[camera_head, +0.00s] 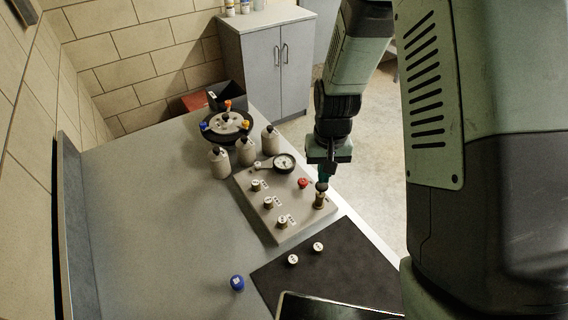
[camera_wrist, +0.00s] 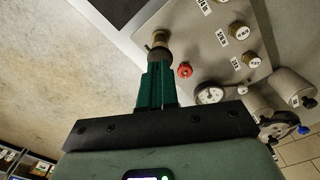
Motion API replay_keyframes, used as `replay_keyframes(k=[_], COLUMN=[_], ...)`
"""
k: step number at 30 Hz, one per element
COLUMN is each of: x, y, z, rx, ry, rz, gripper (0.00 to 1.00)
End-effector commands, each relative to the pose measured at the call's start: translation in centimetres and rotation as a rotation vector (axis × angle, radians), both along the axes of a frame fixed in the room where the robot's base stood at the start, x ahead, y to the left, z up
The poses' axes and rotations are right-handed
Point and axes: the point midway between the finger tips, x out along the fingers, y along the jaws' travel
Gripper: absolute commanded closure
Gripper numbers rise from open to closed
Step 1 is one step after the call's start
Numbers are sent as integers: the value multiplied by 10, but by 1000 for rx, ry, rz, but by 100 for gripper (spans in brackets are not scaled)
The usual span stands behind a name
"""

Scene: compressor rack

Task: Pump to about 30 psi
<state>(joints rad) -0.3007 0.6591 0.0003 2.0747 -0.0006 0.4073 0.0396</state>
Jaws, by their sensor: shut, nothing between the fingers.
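The compressor panel (camera_head: 262,215) is a light grey block on the bench. It carries a round white-faced gauge (camera_head: 284,162), a red button (camera_head: 303,183), several labelled brass knobs (camera_head: 268,202) and a brass plunger with a dark top (camera_head: 320,197). My gripper (camera_head: 323,178) is shut and points down right above the plunger. In the wrist view the closed green fingers (camera_wrist: 157,82) meet the plunger's end (camera_wrist: 159,42), touching or nearly so. The gauge also shows in the wrist view (camera_wrist: 209,94), but its reading is too small to tell.
Grey bottles (camera_head: 246,151) and a round dark carousel (camera_head: 213,133) with coloured knobs stand behind the panel. A dark mat (camera_head: 335,268) with two white caps (camera_head: 293,259) lies in front. A blue cap (camera_head: 237,283) sits on the bench. The left bench is clear.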

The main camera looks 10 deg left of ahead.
Motion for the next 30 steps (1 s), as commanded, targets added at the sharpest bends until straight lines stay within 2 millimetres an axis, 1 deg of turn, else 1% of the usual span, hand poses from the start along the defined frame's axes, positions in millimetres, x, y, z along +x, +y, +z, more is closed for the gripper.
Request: replay_keyframes(k=[14, 30], x=[0, 0], y=[0, 0], z=[0, -20], rx=[0, 0], ry=[1, 1], rz=[0, 0], gripper=[100, 100])
